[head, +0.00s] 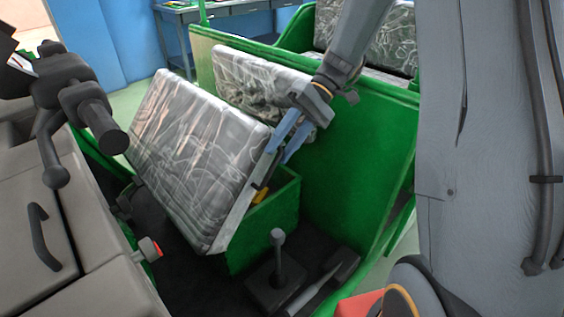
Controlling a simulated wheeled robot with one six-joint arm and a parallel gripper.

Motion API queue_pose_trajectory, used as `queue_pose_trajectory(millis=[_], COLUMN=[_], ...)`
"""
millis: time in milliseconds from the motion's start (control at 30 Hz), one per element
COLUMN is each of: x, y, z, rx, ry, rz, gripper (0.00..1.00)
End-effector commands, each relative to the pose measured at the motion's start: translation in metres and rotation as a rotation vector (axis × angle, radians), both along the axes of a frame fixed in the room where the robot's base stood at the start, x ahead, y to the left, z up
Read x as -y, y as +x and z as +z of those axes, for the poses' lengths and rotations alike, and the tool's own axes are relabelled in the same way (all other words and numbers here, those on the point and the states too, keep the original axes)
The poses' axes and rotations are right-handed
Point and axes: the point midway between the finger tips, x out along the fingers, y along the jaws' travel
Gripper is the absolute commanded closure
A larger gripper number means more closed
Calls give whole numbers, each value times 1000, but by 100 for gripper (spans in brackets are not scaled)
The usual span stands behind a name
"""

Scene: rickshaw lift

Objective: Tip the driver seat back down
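The driver seat (195,155) is a grey cushion wrapped in clear plastic. It is tipped up and leans steeply over the green seat box (262,222), whose inside is partly exposed. My gripper (280,151) is at the seat's right edge, pointing down and left. Its two blue fingers show a gap between them with nothing clearly held. I cannot tell whether the near finger touches the seat edge. The plastic-wrapped backrest (258,88) stands behind, partly hidden by the seat and my arm.
A green partition panel (355,155) rises right behind the gripper. A gear lever (278,255) stands on the dark floor in front of the box. The black handlebar grip (102,120) is at the left. A passenger seat (385,40) and a workbench (225,18) are farther back.

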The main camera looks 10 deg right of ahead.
Motion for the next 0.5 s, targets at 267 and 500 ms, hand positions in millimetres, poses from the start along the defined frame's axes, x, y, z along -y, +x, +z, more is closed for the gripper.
queue_pose_trajectory(millis=[267, 500], x=[-1, -1], y=[0, 0], z=[25, 25], rx=[0, -1], ry=[2, 2], rz=[0, 1], gripper=[72, 72])
